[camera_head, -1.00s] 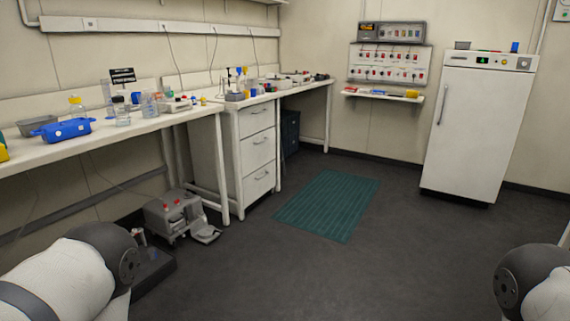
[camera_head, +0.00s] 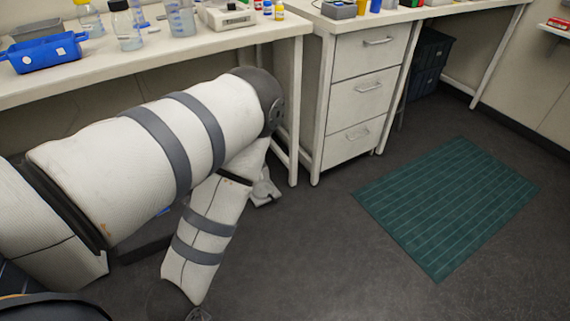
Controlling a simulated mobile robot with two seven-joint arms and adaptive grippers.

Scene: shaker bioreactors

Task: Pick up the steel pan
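A grey, metal-looking pan (camera_head: 38,31) sits on the left bench at the upper left, behind a blue tray; it looks like the steel pan. Its lower front is partly hidden by the blue tray. My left arm comes in from the left, bends below the bench edge and points down to the bottom of the picture. Its wrist is cut off at the bottom edge and no fingers show. The arm is well apart from the pan. My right gripper is not in view.
The blue tray (camera_head: 47,54) stands in front of the pan. Bottles and a glass beaker (camera_head: 181,20) stand to its right on the white bench (camera_head: 200,47). A drawer cabinet (camera_head: 362,95) stands right of my arm. The floor around the green mat (camera_head: 450,205) is clear.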

